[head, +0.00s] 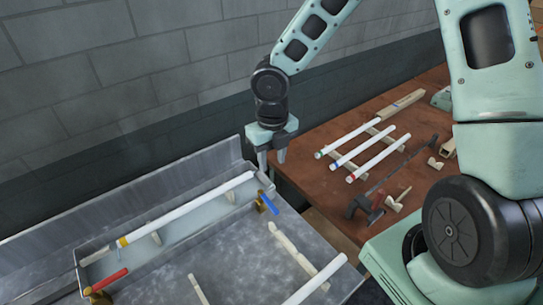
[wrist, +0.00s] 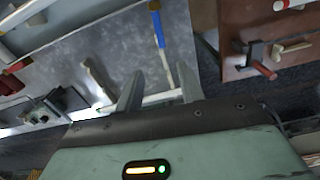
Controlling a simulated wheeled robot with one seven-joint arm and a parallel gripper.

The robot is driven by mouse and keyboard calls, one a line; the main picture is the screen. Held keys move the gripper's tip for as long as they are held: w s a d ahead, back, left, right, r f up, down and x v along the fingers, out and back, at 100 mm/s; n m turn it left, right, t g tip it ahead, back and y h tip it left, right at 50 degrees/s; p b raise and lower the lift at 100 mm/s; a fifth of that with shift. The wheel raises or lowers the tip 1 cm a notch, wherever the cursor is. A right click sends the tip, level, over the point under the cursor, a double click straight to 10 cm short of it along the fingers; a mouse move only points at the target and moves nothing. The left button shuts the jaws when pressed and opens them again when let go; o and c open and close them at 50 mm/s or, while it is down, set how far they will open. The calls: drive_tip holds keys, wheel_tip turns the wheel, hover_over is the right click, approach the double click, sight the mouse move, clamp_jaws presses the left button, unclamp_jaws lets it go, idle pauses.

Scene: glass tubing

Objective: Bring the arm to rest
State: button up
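My gripper (head: 272,158) hangs above the right end of the metal bench, near the gap to the wooden table. In the wrist view its two fingers (wrist: 158,90) stand apart, with nothing seen clamped between them. A pale tube shows past the fingers there, seemingly below them. A long white tube with a yellow band (head: 190,207) lies in a shallow tray on the bench. A red handle (head: 108,280) is at the tray's left end and a blue handle (head: 268,203) at its right end. The blue handle also shows in the wrist view (wrist: 157,28).
Another white tube (head: 318,280) and pale wooden supports (head: 290,248) lie on the bench's front part. The brown wooden table (head: 330,180) holds several white tubes with coloured bands and a dark clamp with a red part (head: 365,207). A block wall stands behind.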

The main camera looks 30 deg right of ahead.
drive_tip(key=s+a+f+m+b, duration=0.1)
drive_tip(key=s+a+m+b, duration=0.2)
drive_tip(key=m, duration=0.7)
drive_tip(key=s+a+f+m+b, duration=0.1)
drive_tip(key=s+a+m+b, duration=0.3)
drive_tip(key=s+m+b, duration=0.3)
drive_tip(key=s+a+f+m+b, duration=0.1)
drive_tip(key=s+a+m+b, duration=0.2)
drive_tip(key=s+m, duration=0.9)
drive_tip(key=shift+a+m+y+b, duration=0.2)
drive_tip(key=shift+m+y+b, duration=0.1)
drive_tip(key=shift+b, duration=0.9)
drive_tip(key=shift+f, duration=0.1)
